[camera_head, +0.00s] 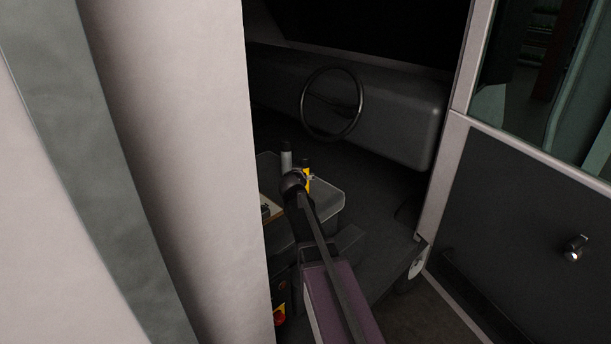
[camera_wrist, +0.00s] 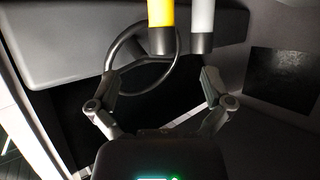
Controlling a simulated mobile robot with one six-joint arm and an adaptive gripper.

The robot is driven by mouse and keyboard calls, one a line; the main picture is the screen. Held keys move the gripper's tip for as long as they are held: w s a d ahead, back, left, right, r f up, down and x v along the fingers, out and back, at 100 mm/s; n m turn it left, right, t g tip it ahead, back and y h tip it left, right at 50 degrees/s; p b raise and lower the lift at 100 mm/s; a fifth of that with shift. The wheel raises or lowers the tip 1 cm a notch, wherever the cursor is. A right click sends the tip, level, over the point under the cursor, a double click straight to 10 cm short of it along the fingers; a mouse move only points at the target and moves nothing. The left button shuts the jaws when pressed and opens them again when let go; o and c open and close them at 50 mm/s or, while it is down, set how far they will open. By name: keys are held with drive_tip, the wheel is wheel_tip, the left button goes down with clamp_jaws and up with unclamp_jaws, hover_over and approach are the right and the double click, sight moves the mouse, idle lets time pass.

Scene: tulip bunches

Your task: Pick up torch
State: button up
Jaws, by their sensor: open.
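Two upright cylinders with dark tops stand close together in the vehicle cab: a yellow one (camera_head: 307,182) and a light grey one (camera_head: 286,160). Which one is the torch I cannot tell for sure. In the wrist view the yellow cylinder (camera_wrist: 160,24) is at the top middle, and the grey cylinder (camera_wrist: 201,24) is just right of it. My gripper (camera_head: 297,181) is beside the yellow cylinder in the head view and partly covers it. In the wrist view my gripper (camera_wrist: 160,84) is open, fingers spread and empty, with both cylinders beyond the fingertips.
A pale grey tray-like surface (camera_head: 328,196) lies under the cylinders. A steering wheel (camera_head: 332,103) and dashboard (camera_head: 400,115) are behind. A light pillar (camera_head: 195,150) stands close on the left, and an open door (camera_head: 520,210) with a handle (camera_head: 573,249) on the right.

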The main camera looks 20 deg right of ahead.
sight(304, 168)
drive_tip(key=b+x, duration=0.3)
drive_tip(key=x, duration=0.5)
drive_tip(key=shift+w+d+f, duration=0.1)
drive_tip(key=shift+f, duration=0.05)
drive_tip(key=b+x, duration=0.1)
drive_tip(key=x, duration=0.4)
drive_tip(key=shift+w+b, duration=0.3)
drive_tip(key=shift+b, duration=0.1)
idle(0.5)
drive_tip(key=shift+r, duration=0.2)
clamp_jaws()
drive_tip(key=shift+r, duration=0.1)
